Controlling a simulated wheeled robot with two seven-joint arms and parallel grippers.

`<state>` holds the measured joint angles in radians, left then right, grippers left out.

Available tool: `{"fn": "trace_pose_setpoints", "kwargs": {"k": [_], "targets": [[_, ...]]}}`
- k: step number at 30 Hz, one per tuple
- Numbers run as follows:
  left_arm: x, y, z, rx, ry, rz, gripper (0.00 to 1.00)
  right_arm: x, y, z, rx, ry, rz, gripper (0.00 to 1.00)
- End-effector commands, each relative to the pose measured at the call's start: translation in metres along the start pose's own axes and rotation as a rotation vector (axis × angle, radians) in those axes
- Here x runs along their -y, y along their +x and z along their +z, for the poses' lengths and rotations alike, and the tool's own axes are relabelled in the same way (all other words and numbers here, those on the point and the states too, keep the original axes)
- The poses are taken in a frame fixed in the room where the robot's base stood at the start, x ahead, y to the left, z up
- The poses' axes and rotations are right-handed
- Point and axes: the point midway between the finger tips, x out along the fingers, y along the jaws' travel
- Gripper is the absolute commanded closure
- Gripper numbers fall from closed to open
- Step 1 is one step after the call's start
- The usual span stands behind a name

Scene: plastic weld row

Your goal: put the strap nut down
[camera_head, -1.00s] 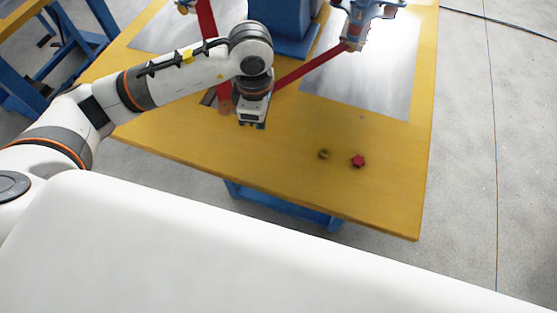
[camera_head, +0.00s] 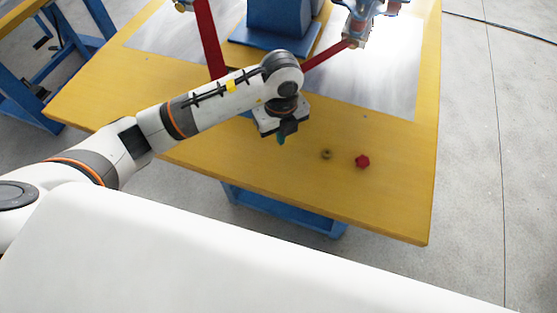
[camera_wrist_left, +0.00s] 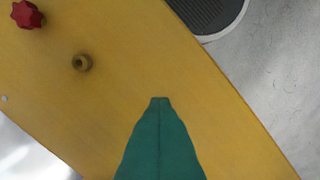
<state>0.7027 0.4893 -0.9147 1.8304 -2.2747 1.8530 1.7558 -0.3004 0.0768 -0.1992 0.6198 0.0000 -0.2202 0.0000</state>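A small brass-coloured round piece with a dark centre, which looks like the strap nut (camera_head: 326,154), lies on the yellow table top (camera_head: 250,180). It also shows in the left wrist view (camera_wrist_left: 82,62), up and left of my fingertips and apart from them. My left gripper (camera_head: 282,139) is over the table, left of the nut in the head view. Its teal fingers (camera_wrist_left: 160,100) meet in the left wrist view, with nothing visible between them. My right gripper is not in view.
A red star-shaped knob (camera_head: 362,162) lies right of the nut and also shows in the left wrist view (camera_wrist_left: 27,14). Behind are grey metal sheets (camera_head: 385,75), a blue base (camera_head: 275,40) and red bars (camera_head: 208,40). The front strip of the table is clear.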

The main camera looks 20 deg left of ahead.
Motion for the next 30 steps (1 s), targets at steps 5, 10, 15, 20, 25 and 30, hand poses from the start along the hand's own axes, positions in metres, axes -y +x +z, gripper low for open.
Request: {"fn": "trace_pose_setpoints", "kwargs": {"k": [5,10,15,20,25,30], "targets": [[-0.001,0.003,0.000,0.000,-0.067,-0.002,1.00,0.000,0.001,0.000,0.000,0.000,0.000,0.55],[-0.001,0.003,0.000,0.000,-0.069,-0.002,1.00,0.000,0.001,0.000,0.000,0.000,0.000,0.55],[-0.001,0.003,0.000,0.000,-0.067,-0.002,1.00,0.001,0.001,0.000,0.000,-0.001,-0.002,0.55],[-0.001,0.003,0.000,0.000,-0.066,-0.002,1.00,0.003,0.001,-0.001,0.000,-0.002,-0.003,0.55],[-0.001,0.003,0.000,0.000,-0.066,-0.002,1.00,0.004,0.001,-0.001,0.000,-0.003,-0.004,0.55],[-0.010,0.006,0.022,0.086,-0.013,0.064,1.00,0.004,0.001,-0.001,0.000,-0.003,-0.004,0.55]]}}
